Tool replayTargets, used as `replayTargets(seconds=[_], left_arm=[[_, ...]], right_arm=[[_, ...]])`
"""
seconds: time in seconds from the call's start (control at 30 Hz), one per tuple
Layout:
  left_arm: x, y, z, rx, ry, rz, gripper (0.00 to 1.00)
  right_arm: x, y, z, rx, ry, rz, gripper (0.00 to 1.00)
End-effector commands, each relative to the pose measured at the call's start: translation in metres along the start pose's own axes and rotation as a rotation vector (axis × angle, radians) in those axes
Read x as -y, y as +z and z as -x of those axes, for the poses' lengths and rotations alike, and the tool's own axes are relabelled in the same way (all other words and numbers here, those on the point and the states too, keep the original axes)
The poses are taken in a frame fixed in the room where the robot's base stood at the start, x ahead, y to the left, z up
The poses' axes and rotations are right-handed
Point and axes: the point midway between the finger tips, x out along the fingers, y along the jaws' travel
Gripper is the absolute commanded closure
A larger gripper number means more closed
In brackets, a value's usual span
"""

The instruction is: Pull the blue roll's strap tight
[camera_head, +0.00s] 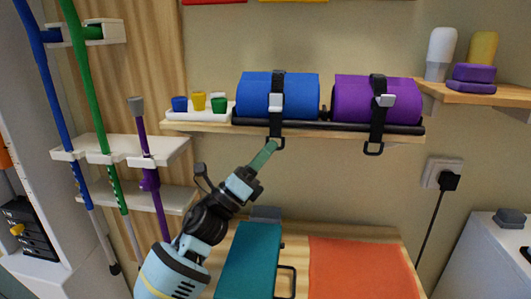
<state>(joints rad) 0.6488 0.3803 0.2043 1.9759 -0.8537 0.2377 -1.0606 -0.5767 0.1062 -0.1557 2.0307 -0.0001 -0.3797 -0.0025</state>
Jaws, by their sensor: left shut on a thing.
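The blue roll (255,95) lies on the wall shelf, left of the purple roll (350,100). A black strap (277,118) with a pale buckle runs over its front and hangs below the shelf edge. The strap ends in a black loop (282,145). My left gripper (268,151) reaches up from below and is shut at this loop, just under the shelf. The fingers partly cover the loop. The purple roll has a similar strap (378,120), whose loop hangs free. My right gripper is not in view.
A white tray (185,117) with small coloured cups stands left of the blue roll on the shelf (300,134). Crutches stand at left. A plugged cable (436,205) hangs at right.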

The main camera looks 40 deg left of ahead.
Motion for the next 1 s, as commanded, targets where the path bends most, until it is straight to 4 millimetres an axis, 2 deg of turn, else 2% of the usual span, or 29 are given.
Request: replayTargets(seconds=[0.17, 0.4, 0.6, 0.93, 0.97, 1.0], left_arm=[[-0.009, -0.01, 0.01, -0.001, 0.006, 0.005, 1.0], [-0.025, -0.031, 0.03, -0.001, 0.008, 0.006, 1.0], [-0.032, -0.041, 0.04, 0.0, 0.005, 0.005, 1.0], [-0.033, -0.042, 0.041, -0.004, 0.007, 0.007, 1.0], [-0.033, -0.043, 0.041, -0.004, 0.008, 0.007, 0.86], [-0.033, -0.043, 0.041, -0.004, 0.008, 0.007, 0.81]], right_arm=[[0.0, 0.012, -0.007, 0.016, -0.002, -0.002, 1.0], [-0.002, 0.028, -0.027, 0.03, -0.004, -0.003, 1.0], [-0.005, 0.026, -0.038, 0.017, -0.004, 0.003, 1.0], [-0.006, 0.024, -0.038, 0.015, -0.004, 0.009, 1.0], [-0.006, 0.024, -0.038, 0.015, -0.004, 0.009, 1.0], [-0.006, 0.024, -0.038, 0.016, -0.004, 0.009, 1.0]])
